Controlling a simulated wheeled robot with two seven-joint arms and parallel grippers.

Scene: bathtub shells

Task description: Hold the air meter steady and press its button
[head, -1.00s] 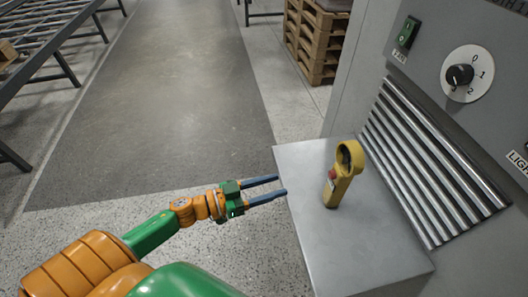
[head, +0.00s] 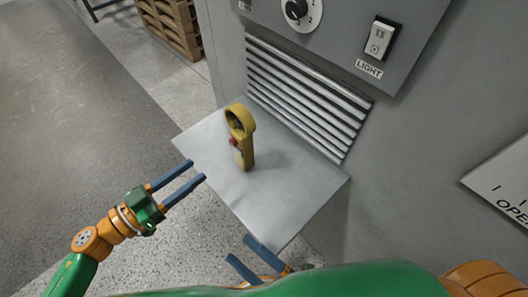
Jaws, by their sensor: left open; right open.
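The yellow air meter (head: 246,150) stands upright on a grey metal shelf (head: 285,190), its ring-shaped head at the top. Its red button (head: 234,142) shows on the left side of the body. My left gripper (head: 198,171) is open and empty, left of the meter near the shelf's left edge, with its blue fingers pointing toward the shelf. My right gripper (head: 238,250) is open and empty at the bottom of the view, below the shelf's front corner in the picture. Part of the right arm is hidden behind my green body.
Behind the shelf rises a grey cabinet with a louvred vent (head: 305,95), a rotary dial (head: 298,10) and a light switch (head: 380,40). A sign (head: 505,190) is at the right. Wooden pallets (head: 170,25) stand at the top left. The floor at left is clear.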

